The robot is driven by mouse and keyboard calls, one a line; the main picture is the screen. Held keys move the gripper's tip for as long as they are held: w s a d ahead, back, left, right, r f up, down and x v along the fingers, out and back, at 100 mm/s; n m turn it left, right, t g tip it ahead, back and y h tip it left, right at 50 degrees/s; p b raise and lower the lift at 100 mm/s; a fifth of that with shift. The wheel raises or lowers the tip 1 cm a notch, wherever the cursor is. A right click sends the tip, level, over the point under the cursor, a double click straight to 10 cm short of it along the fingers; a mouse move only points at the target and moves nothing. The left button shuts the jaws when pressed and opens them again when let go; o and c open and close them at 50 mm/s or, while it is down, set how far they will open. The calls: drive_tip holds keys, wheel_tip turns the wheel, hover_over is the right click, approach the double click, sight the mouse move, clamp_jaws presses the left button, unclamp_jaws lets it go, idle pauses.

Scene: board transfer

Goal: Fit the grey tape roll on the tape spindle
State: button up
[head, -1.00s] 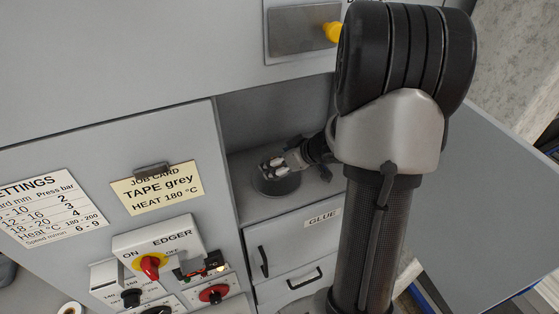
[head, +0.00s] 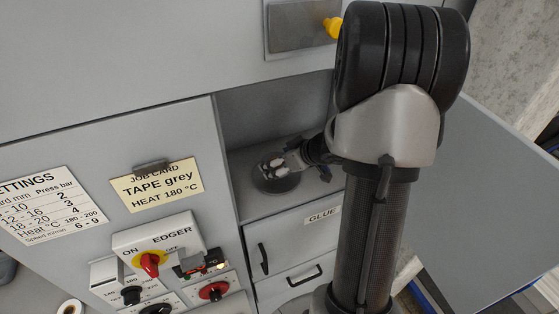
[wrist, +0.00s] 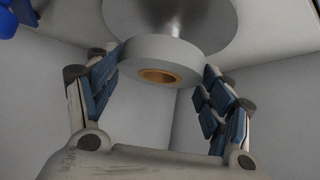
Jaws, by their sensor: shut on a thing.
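In the wrist view the grey tape roll (wrist: 150,52) with a brown core (wrist: 160,76) is between my fingers, and my gripper (wrist: 160,70) is shut on it. The shiny shaft of the tape spindle (wrist: 177,18) and its wide grey disc (wrist: 218,22) show behind the roll. The roll overlaps the shaft in this view; I cannot tell if the shaft is inside the core. In the head view my gripper (head: 276,163) is over the dark round disc (head: 272,186) in the open bay. The roll cannot be made out there.
The bay floor (head: 240,207) has walls close around it, with a drawer marked GLUE (head: 285,240) below. A job card (head: 157,187) reads TAPE grey, HEAT 180 °C. Edger switches (head: 160,258) are at the lower left. A grey table surface (head: 470,180) lies at the right.

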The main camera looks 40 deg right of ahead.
drive_tip(key=shift+f+b, duration=0.75)
drive_tip(key=shift+f, duration=0.7)
drive_tip(key=o, duration=1.2)
drive_tip(key=shift+c, duration=0.2)
drive_tip(key=v, duration=1.2)
